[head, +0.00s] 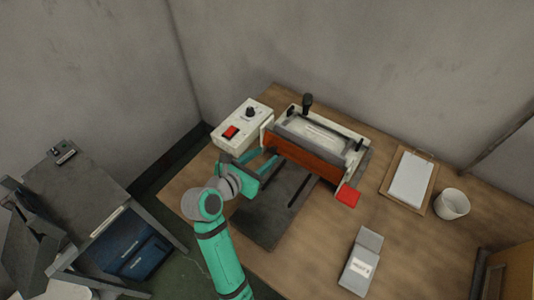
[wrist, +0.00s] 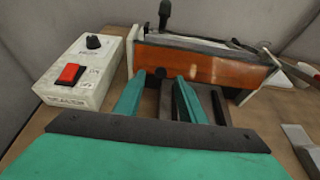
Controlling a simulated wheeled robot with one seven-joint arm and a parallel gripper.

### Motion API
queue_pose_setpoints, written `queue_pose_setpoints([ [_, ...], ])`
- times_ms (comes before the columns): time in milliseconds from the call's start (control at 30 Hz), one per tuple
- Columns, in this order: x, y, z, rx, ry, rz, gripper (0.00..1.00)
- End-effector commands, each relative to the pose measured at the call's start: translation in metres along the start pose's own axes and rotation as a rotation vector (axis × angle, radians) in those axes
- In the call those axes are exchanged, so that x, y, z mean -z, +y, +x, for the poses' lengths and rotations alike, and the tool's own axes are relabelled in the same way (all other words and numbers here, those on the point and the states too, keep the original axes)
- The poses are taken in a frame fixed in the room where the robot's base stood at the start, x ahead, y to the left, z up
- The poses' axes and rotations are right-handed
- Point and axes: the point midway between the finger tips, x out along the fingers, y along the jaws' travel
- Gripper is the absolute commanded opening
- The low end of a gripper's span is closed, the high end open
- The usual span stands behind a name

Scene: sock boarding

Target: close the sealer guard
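The sealer (head: 357,163) stands at the back of the wooden table, with pale end plates and a black handle on top. Its guard, an orange see-through panel (head: 300,158), spans the front and also shows in the wrist view (wrist: 205,68). I cannot tell whether it is fully down. My gripper (head: 262,163) is at the left part of the sealer's front, low before the panel. In the wrist view its two teal fingers (wrist: 160,82) are apart with nothing held. A small dark knob (wrist: 160,72) shows between the fingertips, near the panel's lower edge; contact is unclear.
A control box (head: 243,125) with a red switch and black dial stands left of the sealer. A dark plate (head: 270,207) lies in front. A red pad (head: 348,195), clipboard (head: 410,179), white cup (head: 452,203) and grey packet (head: 361,262) are to the right.

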Motion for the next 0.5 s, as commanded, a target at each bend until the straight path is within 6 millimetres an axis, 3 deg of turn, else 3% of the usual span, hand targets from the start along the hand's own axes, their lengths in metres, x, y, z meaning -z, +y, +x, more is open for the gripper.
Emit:
queue_pose_setpoints([
  [200,-0.001,-0.001,0.021,0.002,-0.001,0.0,0.37],
  [500,0.0,-0.001,0.024,0.001,-0.001,0.0,0.37],
])
